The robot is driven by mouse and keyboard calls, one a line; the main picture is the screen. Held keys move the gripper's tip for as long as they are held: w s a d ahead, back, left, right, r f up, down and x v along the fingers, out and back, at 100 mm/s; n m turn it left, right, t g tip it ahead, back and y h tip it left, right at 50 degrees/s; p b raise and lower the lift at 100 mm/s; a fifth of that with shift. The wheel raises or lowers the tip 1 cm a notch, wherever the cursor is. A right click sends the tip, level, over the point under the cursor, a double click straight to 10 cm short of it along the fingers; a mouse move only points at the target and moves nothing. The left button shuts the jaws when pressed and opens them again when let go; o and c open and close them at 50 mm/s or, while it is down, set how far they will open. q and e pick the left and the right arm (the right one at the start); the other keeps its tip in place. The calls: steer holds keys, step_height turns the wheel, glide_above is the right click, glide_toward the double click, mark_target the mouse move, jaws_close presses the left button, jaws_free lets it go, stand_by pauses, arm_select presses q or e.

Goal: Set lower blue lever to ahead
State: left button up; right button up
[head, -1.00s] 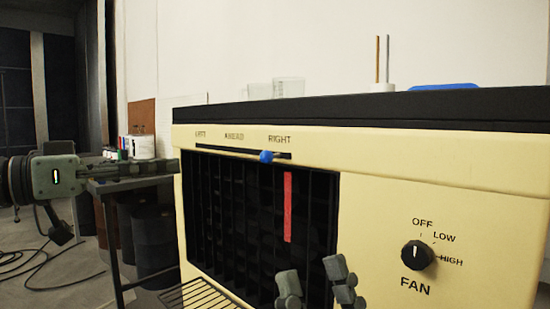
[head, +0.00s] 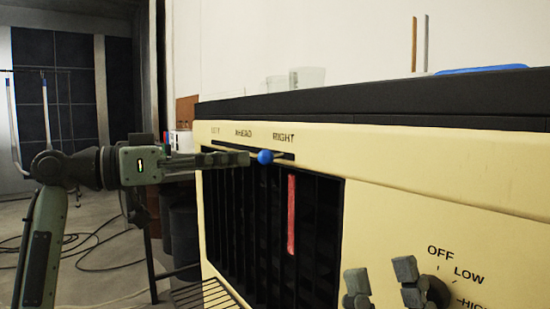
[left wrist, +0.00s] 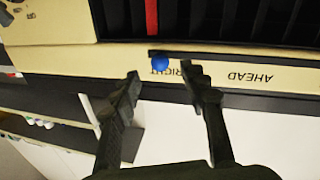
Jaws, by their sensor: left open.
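The blue lever knob (head: 265,157) sticks out of a horizontal slot on the front of the cream panel, by the RIGHT end of its scale; AHEAD is printed further left. In the left wrist view the picture is upside down and the blue knob (left wrist: 160,63) lies beside the RIGHT label. My left gripper (head: 246,159) reaches in from the left, its tips close to the knob. In the left wrist view the open left gripper (left wrist: 161,71) has its fingertips on either side of the knob; contact cannot be told. My right gripper (head: 382,272) is open and empty at lower right.
A black grille (head: 265,225) with a red strip (head: 292,215) lies below the slot. The fan dial (head: 436,291) is partly hidden behind my right gripper. Clear cups (head: 298,78) and a blue item (head: 482,69) show above the black top edge.

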mark_target(266, 158)
arm_select(q)
steer(key=x, duration=0.7)
steer(key=shift+c, duration=0.6)
jaws_close()
